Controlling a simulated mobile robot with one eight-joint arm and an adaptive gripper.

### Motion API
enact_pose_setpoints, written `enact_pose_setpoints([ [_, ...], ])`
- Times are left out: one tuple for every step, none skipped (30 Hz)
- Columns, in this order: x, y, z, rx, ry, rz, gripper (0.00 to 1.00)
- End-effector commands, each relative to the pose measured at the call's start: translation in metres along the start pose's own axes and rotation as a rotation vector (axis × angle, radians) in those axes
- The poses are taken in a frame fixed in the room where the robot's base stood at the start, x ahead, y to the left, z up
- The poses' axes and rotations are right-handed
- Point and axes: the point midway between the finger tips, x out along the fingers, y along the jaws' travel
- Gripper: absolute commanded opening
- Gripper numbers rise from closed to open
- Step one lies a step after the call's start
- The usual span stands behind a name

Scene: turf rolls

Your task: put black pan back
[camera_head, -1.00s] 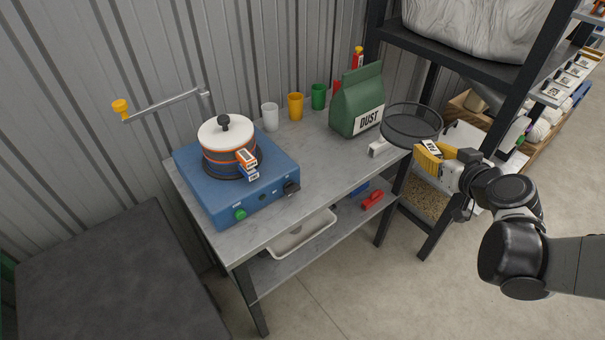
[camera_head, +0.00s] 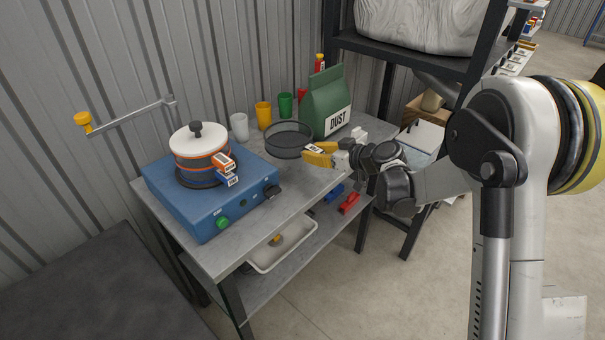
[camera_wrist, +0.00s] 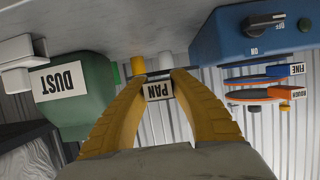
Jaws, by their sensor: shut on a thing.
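The black pan (camera_head: 289,140) is a round, dark, shallow vessel. My gripper (camera_head: 316,154) is shut on its handle, which bears a white PAN label; the label also shows between the fingers in the wrist view (camera_wrist: 159,91). The pan appears level, over the grey table, between the blue hotplate and the green DUST bag; its exact height is unclear. A stack of round sieves (camera_head: 202,172) with orange rims and a white lid (camera_head: 198,140) sits on the hotplate (camera_head: 212,205). ROUGH and FINE tags stick out from the stack, clearer in the wrist view.
White (camera_head: 240,127), yellow (camera_head: 264,115) and green (camera_head: 285,105) cups stand along the wall behind the pan. The DUST bag (camera_head: 325,98) stands just right of it. A wall arm with a yellow knob (camera_head: 84,124) juts out at left. The table front (camera_head: 262,222) is bare.

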Motion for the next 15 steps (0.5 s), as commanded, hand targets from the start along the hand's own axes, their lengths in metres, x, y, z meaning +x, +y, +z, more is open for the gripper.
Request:
enact_pose_setpoints([
  [0.005,0.0,0.014,0.0,0.0,0.001,0.0],
  [0.008,0.0,0.02,0.0,0.0,0.001,0.0],
  [0.011,0.0,0.028,0.001,0.0,0.001,0.0],
  [0.013,0.0,0.033,0.001,0.0,0.001,0.0],
  [0.015,0.0,0.037,0.001,0.0,0.001,0.0],
  [0.016,0.0,0.041,0.001,0.0,0.002,0.0],
  [0.017,0.0,0.044,0.001,0.0,0.002,0.0],
  [0.018,0.0,0.046,0.001,0.0,0.002,0.0],
  [0.019,0.0,0.05,0.001,0.0,0.002,0.0],
  [0.021,0.0,0.053,0.001,0.0,0.002,0.0],
  [0.022,0.0,0.057,0.001,0.0,0.002,0.0],
  [0.025,0.0,0.064,0.001,0.0,0.002,0.0],
  [0.027,0.0,0.069,0.001,0.0,0.002,0.0],
  [0.028,0.0,0.072,0.001,0.0,0.002,0.0],
  [0.03,0.0,0.076,0.001,0.0,0.002,0.0],
])
